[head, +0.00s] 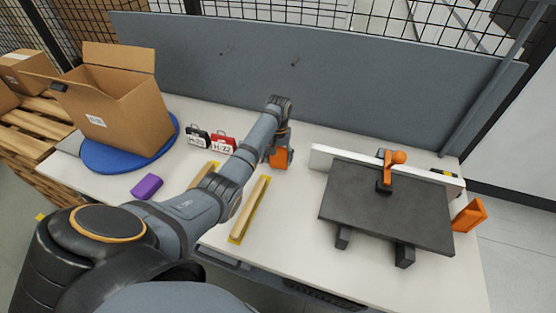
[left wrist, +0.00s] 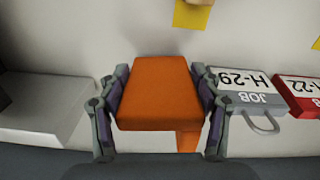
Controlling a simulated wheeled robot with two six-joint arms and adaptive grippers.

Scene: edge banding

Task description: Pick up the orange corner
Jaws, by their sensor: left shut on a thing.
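An orange corner (left wrist: 152,85) sits between the fingers of my left gripper (left wrist: 158,108) in the left wrist view, with a finger pressed on each side. In the head view the same orange corner (head: 279,158) shows at the tip of my left gripper (head: 281,152), near the back middle of the table. I cannot tell whether it touches the table. A second orange corner (head: 469,215) stands at the right of the table, beside the dark board. My right gripper is not in view.
A dark board (head: 385,205) with a white strip (head: 330,156) and an orange clamp (head: 394,158) stands right. Job tags (head: 222,144), yellow-edged strips (head: 249,210), a purple block (head: 146,186) and a cardboard box (head: 120,110) are left. A grey panel (head: 330,80) closes the back.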

